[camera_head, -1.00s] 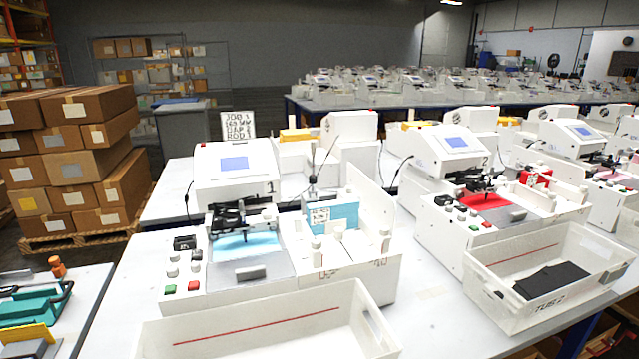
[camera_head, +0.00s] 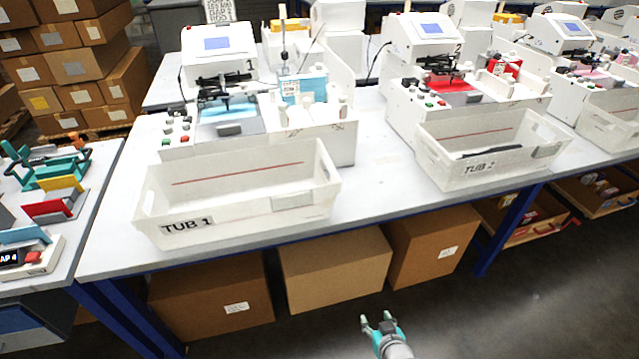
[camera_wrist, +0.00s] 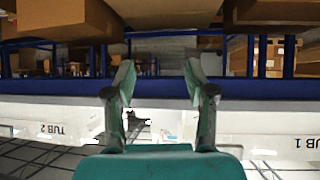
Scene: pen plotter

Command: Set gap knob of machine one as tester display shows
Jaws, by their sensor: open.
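Machine one (camera_head: 218,45), white and marked "1", stands on the table at centre left in the head view. Its small knobs (camera_head: 176,128) are at the left of its front panel beside green and red buttons; their settings are too small to read. At the left edge, a device with a dark display (camera_head: 9,257) shows the cut-off text "AP 4"; it looks like the tester. My gripper (camera_head: 378,319) is open and empty, low in front of the table and far from the knobs. Its two teal fingers also show spread in the wrist view (camera_wrist: 159,75).
Tub 1 (camera_head: 240,195) stands in front of machine one, below the knobs. Machine two (camera_head: 432,45) and tub 2 (camera_head: 490,150) are to the right. Cardboard boxes (camera_head: 335,268) are under the table (camera_head: 390,190). The grey floor (camera_head: 480,310) at lower right is clear.

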